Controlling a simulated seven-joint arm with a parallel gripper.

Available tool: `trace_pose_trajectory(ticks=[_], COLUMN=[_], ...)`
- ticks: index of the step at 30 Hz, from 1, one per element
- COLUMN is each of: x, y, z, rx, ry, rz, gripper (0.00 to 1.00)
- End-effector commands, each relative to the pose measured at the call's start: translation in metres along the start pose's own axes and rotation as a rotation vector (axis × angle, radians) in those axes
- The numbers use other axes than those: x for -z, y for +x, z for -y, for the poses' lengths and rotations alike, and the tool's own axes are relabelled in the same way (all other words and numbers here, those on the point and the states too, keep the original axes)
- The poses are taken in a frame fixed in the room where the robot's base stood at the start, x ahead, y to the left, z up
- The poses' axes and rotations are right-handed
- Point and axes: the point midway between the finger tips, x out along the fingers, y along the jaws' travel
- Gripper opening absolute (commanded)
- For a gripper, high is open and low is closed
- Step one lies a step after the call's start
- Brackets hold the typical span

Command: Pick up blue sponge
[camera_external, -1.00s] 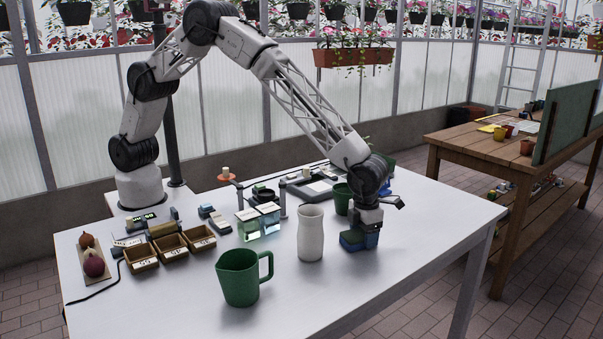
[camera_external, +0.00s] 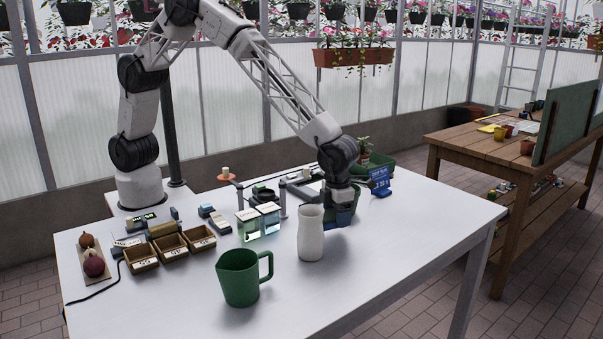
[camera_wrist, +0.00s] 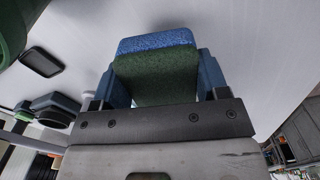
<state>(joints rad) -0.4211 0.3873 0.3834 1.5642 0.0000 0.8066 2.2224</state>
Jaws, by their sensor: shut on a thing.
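The sponge (camera_wrist: 155,62), blue on one face and green on the other, sits between both fingers of my gripper (camera_external: 340,218) in the wrist view. My gripper is shut on it. In the external view my gripper points down just right of and behind the white vase (camera_external: 311,234). The sponge is hard to make out there, since the vase and the fingers cover much of that spot. Its height above the table is hard to tell.
A green pitcher (camera_external: 239,280) stands at the front. Glass blocks (camera_external: 249,224), wooden boxes (camera_external: 171,247) and small devices lie to the left. A blue sign (camera_external: 379,181) and a green planter (camera_external: 372,164) are behind my gripper. The table's right (camera_external: 425,220) is clear.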

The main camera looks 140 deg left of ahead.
Motion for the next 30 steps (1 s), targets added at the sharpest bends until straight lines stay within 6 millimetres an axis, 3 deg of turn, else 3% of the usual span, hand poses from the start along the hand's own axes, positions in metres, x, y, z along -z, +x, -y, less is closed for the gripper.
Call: trace_pose_trajectory(ticks=[6, 15, 30], x=[0.020, 0.038, 0.045], y=[-0.004, -0.006, -0.007], z=[-0.027, -0.051, -0.060], rx=[0.000, 0.000, 0.000], ry=[0.000, 0.000, 0.000], rz=[0.000, 0.000, 0.000], gripper=[0.46, 0.46, 0.46])
